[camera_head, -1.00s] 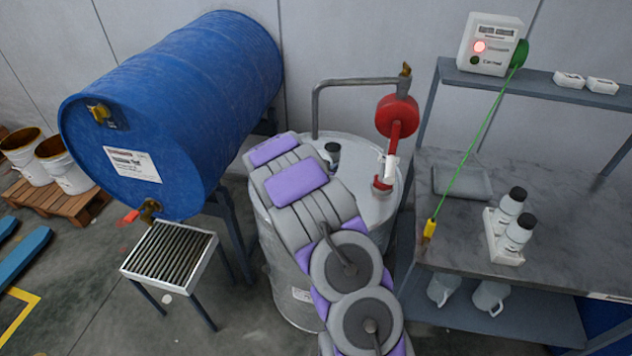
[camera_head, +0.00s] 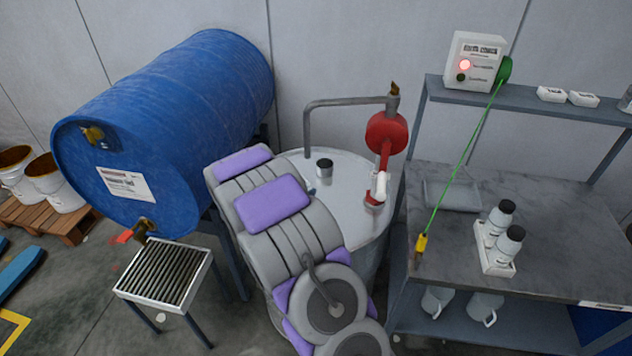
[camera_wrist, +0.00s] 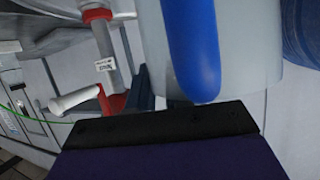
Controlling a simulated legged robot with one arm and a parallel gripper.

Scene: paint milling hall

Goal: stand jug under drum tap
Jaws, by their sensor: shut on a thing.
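The blue drum (camera_head: 165,130) lies on its side on a stand at the left, with a brass tap (camera_head: 145,230) and red lever low on its front. A slatted grate stand (camera_head: 165,273) is below the tap. In the wrist view, my gripper (camera_wrist: 165,118) is shut on a pale grey jug (camera_wrist: 240,60) with a blue handle (camera_wrist: 192,45). Only part of the jug shows. In the head view, my arm hides the gripper and the held jug. Part of the blue drum also shows in the wrist view (camera_wrist: 304,30).
A grey steel drum (camera_head: 345,190) with a red pump (camera_head: 386,133) stands behind my arm. The workbench (camera_head: 560,225) at right holds a tray of bottles (camera_head: 495,262); jugs (camera_head: 484,308) are on its lower shelf. A green cord (camera_head: 462,160) hangs there. Pails (camera_head: 62,185) stand on a pallet.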

